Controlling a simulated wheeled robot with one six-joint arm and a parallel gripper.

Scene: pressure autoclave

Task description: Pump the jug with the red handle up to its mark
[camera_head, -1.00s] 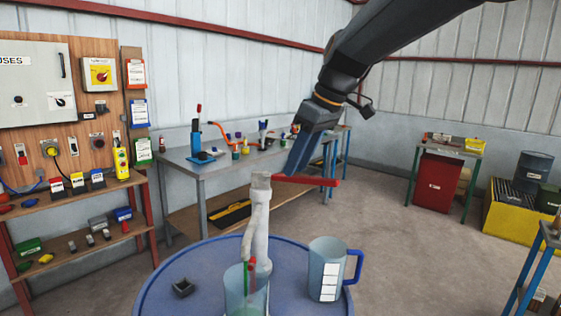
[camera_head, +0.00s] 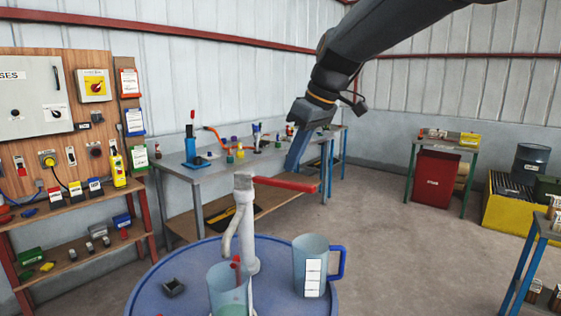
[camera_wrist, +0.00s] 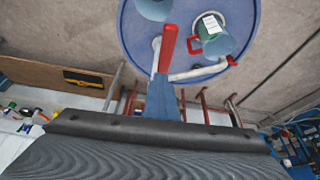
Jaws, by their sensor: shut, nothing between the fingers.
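A clear jug (camera_head: 228,287) stands under the pump spout on the blue drum, with a red handle (camera_head: 237,270) behind it. Greenish liquid shows low in it; its mark cannot be made out. The pale pump (camera_head: 246,225) has a long red lever (camera_head: 285,184) sloping slightly down to the right. My gripper (camera_head: 292,166) is shut and empty, pointing down at the lever's outer part. In the wrist view its blue fingers (camera_wrist: 162,98) overlap the end of the lever (camera_wrist: 167,47); whether they touch cannot be told.
A second jug (camera_head: 311,262) with a blue handle and a white scale stands right of the pump. A small dark block (camera_head: 174,287) lies on the drum top (camera_head: 150,300). A grey workbench (camera_head: 240,160) with tools stands behind.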

